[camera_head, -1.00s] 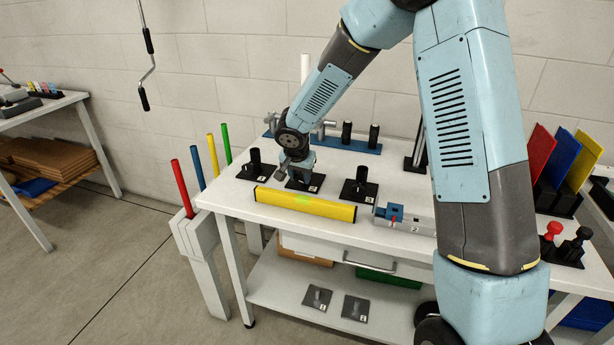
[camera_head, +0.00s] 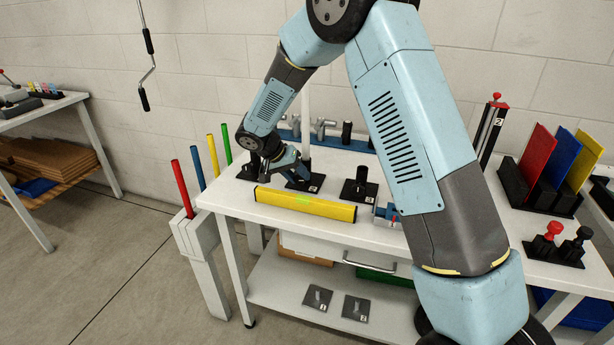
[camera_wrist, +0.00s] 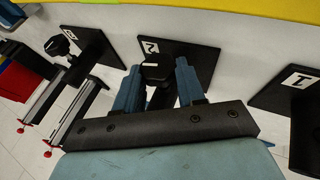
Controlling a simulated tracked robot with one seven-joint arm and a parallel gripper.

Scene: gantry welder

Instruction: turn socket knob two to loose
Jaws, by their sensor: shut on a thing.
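Socket knob two is a black knob (camera_wrist: 158,72) on a black square plate marked 2 (camera_wrist: 205,60), the middle one of three in the wrist view. In the head view its plate (camera_head: 312,185) lies on the white table behind the yellow bar. My gripper (camera_wrist: 157,88) is shut on the knob, with one blue finger on each side of it. In the head view my gripper (camera_head: 298,172) comes in tilted from the upper left and mostly hides the knob. The knob's turn angle cannot be read.
A similar knob plate (camera_head: 360,190) stands to the right, and another is partly behind my wrist at the left. The yellow bar (camera_head: 305,204) lies along the front edge. A small blue and grey vise (camera_head: 385,213) is further right, and a blue rack is behind.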

